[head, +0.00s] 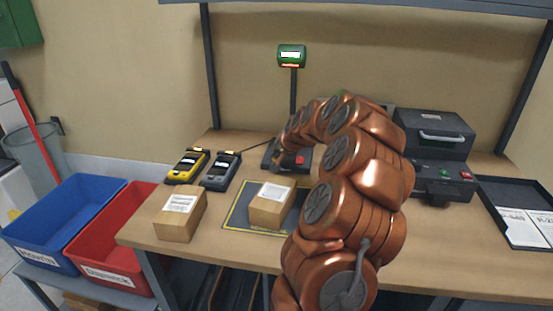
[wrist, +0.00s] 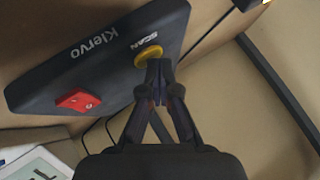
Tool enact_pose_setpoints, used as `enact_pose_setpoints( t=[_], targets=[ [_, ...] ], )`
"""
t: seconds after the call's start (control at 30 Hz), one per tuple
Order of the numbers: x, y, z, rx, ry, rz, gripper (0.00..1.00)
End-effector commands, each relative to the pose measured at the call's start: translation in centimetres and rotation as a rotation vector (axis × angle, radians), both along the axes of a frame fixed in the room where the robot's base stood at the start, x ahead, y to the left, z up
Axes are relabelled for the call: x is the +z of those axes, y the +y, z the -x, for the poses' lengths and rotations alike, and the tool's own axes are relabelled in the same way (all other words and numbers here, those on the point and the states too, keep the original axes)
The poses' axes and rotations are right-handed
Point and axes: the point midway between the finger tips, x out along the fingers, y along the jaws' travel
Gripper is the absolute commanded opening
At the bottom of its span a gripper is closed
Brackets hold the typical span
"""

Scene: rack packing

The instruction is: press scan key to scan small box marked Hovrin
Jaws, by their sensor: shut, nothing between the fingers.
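The yellow round scan key (wrist: 149,57), marked SCAN, sits on a dark pad lettered Klervo (wrist: 85,65). A red rocker key (wrist: 78,101) is on the same pad. My gripper (wrist: 158,68) is shut and empty, its fingertips at the edge of the scan key; I cannot tell whether they touch it. In the head view the pad (head: 271,157) is at the back of the bench, partly behind my arm. A small box (head: 267,212) lies on the yellow-edged mat (head: 238,219). Another box (head: 175,226) stands left of it. Neither label is readable.
A green display (head: 291,55) stands on a post behind the pad. Yellow (head: 188,166) and grey (head: 220,171) handheld devices lie left. A dark machine (head: 435,135) and tray (head: 520,215) are right. Blue (head: 60,222) and red (head: 105,232) bins stand off the bench's left end.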

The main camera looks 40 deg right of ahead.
Motion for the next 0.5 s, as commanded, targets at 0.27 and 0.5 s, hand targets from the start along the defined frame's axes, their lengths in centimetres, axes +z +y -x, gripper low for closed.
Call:
enact_pose_setpoints(
  t=[0.27,0.5],
  targets=[
    [1.2,0.0,0.0,0.000,0.000,0.001,0.00],
    [1.5,0.0,0.0,0.001,0.000,0.001,0.00]
  ],
)
